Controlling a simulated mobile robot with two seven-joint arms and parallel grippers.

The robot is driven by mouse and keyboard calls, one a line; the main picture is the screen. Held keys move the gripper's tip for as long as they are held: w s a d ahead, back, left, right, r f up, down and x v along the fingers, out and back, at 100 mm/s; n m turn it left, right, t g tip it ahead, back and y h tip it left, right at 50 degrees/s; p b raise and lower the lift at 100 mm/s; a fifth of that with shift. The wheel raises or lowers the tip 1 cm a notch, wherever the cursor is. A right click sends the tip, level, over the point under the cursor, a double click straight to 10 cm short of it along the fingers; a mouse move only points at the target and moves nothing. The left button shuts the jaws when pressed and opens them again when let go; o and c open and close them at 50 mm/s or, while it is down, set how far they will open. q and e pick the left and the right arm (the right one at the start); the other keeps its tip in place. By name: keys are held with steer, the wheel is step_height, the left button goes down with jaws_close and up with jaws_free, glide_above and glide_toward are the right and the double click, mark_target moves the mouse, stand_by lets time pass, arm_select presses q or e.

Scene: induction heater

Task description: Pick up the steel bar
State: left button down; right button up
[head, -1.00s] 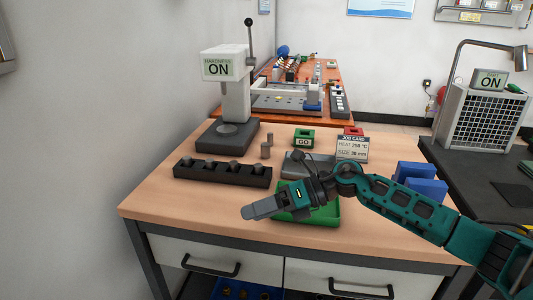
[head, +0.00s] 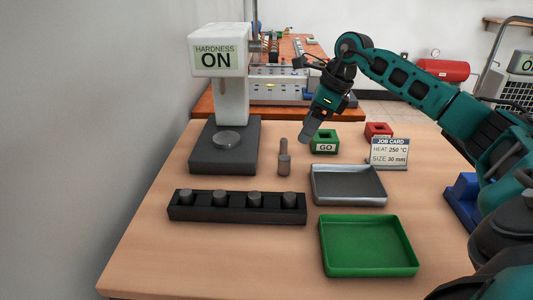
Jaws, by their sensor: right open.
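Two short grey steel bars stand upright on the bench between the hardness tester and the grey tray: a thicker one in front (head: 284,165) and a slimmer one behind it (head: 283,146). Several similar grey steel pieces sit in the slots of a black rack (head: 237,215) at the front left. I cannot tell which of these is the task's bar. My right gripper (head: 308,133) points down, above the bench to the right of the two standing bars, apart from them and in front of the GO block. It is open and holds nothing visible. My left gripper is out of view.
The hardness tester (head: 222,95) reads ON at the left. A grey tray (head: 348,186), a green tray (head: 366,246), the green GO block (head: 324,141), a red block (head: 379,130) and a job card (head: 389,153) stand on the bench (head: 160,240). Blue blocks (head: 464,199) are at right.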

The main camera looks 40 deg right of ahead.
mark_target(285, 157)
steer(key=x, duration=0.7)
steer(key=shift+w+a+r, duration=0.1)
steer(key=shift+w, duration=0.1)
steer(key=shift+w+d+x, duration=0.1)
steer(key=shift+w+x, duration=0.1)
steer(key=shift+x, duration=1.3)
steer(key=shift+w+d+x, duration=0.15)
steer(key=shift+w+x, duration=0.05)
steer(key=shift+x, duration=1.25)
steer(key=shift+c, duration=0.3)
steer(key=shift+r, duration=0.1)
jaws_close()
